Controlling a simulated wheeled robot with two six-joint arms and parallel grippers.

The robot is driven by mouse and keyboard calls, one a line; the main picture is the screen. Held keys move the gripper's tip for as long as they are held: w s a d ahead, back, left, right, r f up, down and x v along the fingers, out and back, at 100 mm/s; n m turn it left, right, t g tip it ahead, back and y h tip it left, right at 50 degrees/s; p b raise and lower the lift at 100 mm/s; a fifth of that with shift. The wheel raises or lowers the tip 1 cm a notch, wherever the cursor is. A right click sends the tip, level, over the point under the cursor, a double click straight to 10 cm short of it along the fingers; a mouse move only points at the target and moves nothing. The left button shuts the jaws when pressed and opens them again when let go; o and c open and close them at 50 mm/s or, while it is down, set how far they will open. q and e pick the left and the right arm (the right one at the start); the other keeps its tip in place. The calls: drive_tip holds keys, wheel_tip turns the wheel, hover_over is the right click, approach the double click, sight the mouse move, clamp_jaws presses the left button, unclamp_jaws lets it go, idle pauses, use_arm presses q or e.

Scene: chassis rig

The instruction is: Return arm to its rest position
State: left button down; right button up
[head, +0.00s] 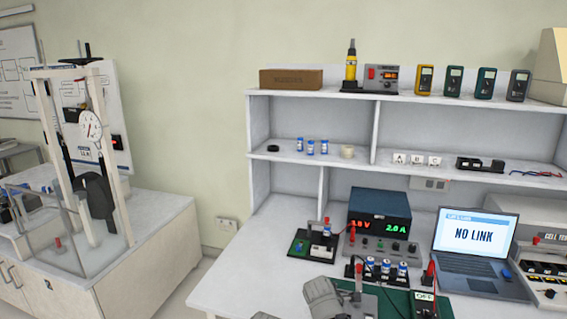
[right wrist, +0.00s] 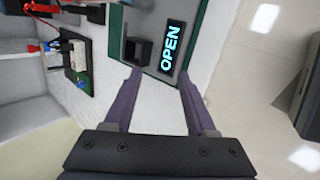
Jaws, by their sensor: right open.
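My right gripper (right wrist: 160,86) shows in the right wrist view with two purple fingers spread apart and nothing between them. The fingers point toward a grey panel (right wrist: 170,22) with a lit "OPEN" display (right wrist: 172,46) and a small black open-topped holder (right wrist: 138,50). I cannot tell how far the fingertips are from the panel. In the head view a grey rounded shape (head: 324,300) sits at the bottom edge of the bench; I cannot tell what it is. My left gripper does not show.
The white bench (head: 235,275) holds a power supply (head: 380,215), a laptop (head: 474,240) reading "NO LINK", a small switch board (head: 315,240), and a green mat (head: 397,300). Shelves stand behind. A test stand (head: 85,140) is at the left. The bench's front-left area is clear.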

drive_tip(key=s+a+f+m+g, duration=0.1)
drive_tip(key=s+a+m+g, duration=0.2)
drive_tip(key=s, duration=0.5)
drive_tip(key=s+a+f+m+g+y, duration=0.1)
drive_tip(key=s+a+f+m+g, duration=0.1)
drive_tip(key=s+m, duration=0.4)
drive_tip(key=s+a+f+m+g, duration=0.1)
drive_tip(key=s+a+m+g, duration=0.15)
drive_tip(key=s, duration=0.65)
wheel_tip(320, 180, down, 10)
drive_tip(key=b, duration=1)
wheel_tip(320, 180, up, 17)
drive_tip(key=p, duration=1.7)
drive_tip(key=shift+w+t+y, duration=0.3)
drive_tip(key=shift+w+t, duration=0.05)
drive_tip(key=shift+t, duration=0.1)
drive_tip(key=shift+w+d+m, duration=0.1)
drive_tip(key=shift+m, duration=0.15)
